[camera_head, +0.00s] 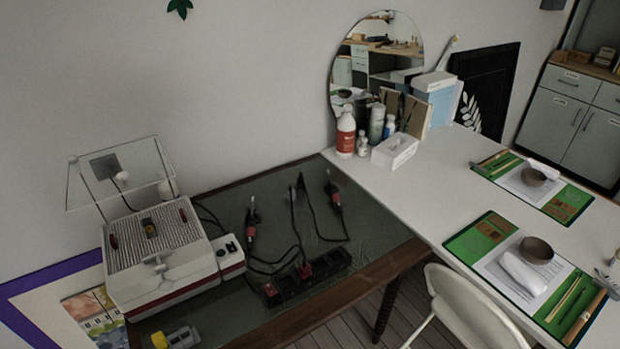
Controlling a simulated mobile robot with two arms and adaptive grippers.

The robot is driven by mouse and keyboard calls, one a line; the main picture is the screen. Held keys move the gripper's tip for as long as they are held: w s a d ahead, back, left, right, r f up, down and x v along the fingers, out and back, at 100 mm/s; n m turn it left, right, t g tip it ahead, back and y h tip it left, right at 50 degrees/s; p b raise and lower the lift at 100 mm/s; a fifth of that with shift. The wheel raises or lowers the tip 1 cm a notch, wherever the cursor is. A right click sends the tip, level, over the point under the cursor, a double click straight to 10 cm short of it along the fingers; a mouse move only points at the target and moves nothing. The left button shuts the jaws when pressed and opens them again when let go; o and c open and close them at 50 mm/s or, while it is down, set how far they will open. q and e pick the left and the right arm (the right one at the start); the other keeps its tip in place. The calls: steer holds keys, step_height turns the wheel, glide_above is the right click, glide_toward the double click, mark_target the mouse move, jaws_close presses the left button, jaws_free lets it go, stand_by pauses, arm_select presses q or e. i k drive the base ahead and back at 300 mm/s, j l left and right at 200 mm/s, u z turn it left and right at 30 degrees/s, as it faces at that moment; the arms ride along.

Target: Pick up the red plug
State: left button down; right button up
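A black power strip (325,272) lies near the front edge of the dark table. One small red piece (304,269) sits at the strip's middle, and another red piece (270,290) sits at its left end. I cannot tell which of them is the red plug, or whether either is a switch. Neither of my grippers is in view.
Black cords and two red-and-black handheld tools, a left one (250,230) and a right one (335,195), lie behind the strip. A ribbed white machine (155,230) stands left. A white table (425,190) with bottles and green mats adjoins right; a white chair (465,310) stands in front.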

mark_target(304, 271)
steer(key=z, duration=0.35)
steer(key=k+j+z, duration=0.1)
steer(key=j+z, duration=0.2)
steer(key=z, duration=0.15)
steer(key=k+j+z, duration=0.15)
steer(key=z, duration=0.3)
steer(key=k+j+z, duration=0.2)
steer(key=z, duration=0.25)
steer(key=k+j, duration=0.3)
